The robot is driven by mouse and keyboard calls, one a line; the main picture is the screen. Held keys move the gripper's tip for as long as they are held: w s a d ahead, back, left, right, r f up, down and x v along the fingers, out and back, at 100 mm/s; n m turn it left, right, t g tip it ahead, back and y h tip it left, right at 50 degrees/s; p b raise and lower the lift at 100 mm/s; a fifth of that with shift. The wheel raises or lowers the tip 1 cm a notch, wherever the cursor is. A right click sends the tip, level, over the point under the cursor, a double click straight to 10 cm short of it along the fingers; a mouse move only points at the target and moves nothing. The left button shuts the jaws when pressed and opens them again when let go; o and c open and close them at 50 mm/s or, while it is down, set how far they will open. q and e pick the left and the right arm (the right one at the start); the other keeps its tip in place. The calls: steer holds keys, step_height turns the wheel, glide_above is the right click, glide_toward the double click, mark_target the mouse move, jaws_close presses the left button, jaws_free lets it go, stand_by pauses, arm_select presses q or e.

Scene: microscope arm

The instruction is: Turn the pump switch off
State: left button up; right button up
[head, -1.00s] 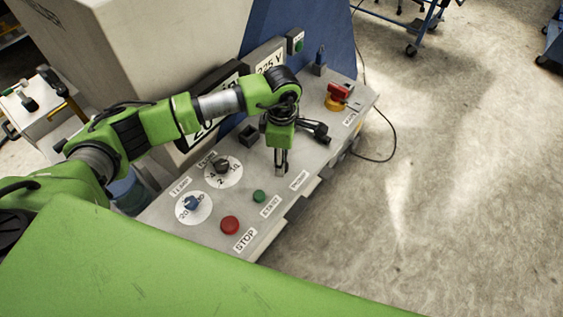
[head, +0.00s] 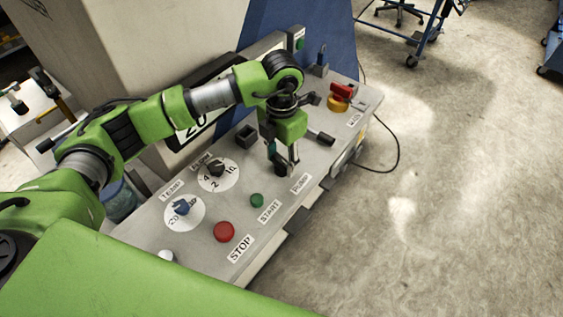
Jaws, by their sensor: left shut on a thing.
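My left gripper (head: 284,163) points down over the control panel (head: 312,125), beside the PUMP label (head: 300,183). It is shut on the small dark pump switch (head: 280,170), which the fingers largely hide, so its position cannot be read. My right gripper is not in view.
To the left are a green START button (head: 257,200), a red STOP button (head: 223,232), a black knob (head: 215,168) and a blue knob (head: 181,207). A red switch on a yellow base (head: 341,97) is at the far right. Open floor (head: 470,190) lies right of the panel.

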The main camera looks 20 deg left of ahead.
mark_target(282, 160)
arm_select(q)
steer(key=shift+n+b, duration=0.4)
steer(key=shift+n, duration=0.4)
steer(key=shift+w+r, duration=0.1)
steer(key=o, duration=1.1)
step_height(282, 160, up, 12)
